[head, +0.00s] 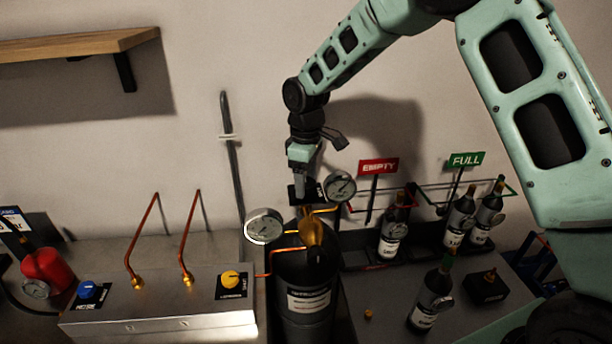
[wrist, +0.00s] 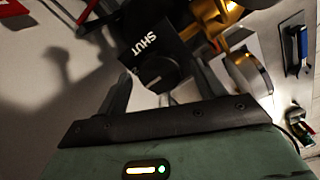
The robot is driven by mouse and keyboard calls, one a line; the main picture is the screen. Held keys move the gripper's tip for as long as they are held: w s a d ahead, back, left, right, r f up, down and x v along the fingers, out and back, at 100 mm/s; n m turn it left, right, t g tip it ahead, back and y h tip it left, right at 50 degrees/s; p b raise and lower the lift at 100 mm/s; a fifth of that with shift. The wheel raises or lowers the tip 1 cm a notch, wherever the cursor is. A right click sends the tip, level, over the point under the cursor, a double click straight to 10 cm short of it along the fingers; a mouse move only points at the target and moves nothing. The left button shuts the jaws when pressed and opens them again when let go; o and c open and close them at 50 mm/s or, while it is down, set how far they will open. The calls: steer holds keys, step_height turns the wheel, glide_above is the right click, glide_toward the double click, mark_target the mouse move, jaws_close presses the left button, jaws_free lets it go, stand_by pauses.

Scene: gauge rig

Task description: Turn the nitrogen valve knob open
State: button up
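A dark round knob (wrist: 163,72) sits on a black plate marked SHUT (wrist: 146,46) in the wrist view. My gripper (head: 303,190) points down at this plate from above. In the wrist view my gripper (wrist: 160,86) has its fingers spread, one on either side of the knob. I cannot tell whether they touch it. The cylinder's label is too small to read.
A steel box carries a yellow knob (head: 231,279) and a blue knob (head: 87,290). Several bottles (head: 392,236) stand at right near EMPTY (head: 378,167) and FULL (head: 466,160) signs. A shelf (head: 80,46) hangs upper left.

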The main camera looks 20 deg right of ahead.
mark_target(306, 182)
step_height(306, 182, up, 17)
steer(key=b, duration=0.4)
steer(key=shift+r, duration=0.2)
steer(key=s+a+f+b, duration=0.1)
steer(key=s+a+f, duration=0.2)
steer(key=s+a, duration=0.35)
steer(key=s+a+f+b, duration=0.1)
steer(key=s+a+f, duration=0.2)
steer(key=s, duration=0.6)
steer(key=s+d+f+m, duration=0.1)
steer(key=s+f, duration=0.2)
steer(key=s, duration=0.4)
steer(key=s+d+f+m, duration=0.1)
steer(key=s+f, duration=0.3)
steer(key=s, duration=0.2)
steer(key=s+f+b, duration=0.1)
steer(key=s+f, duration=0.2)
steer(key=s, duration=0.4)
steer(key=shift+s+d+f+m+y, duration=0.25)
steer(key=shift+s+d+m+y, duration=0.05)
steer(key=shift+d+m, duration=0.1)
steer(key=shift+f, duration=0.1)
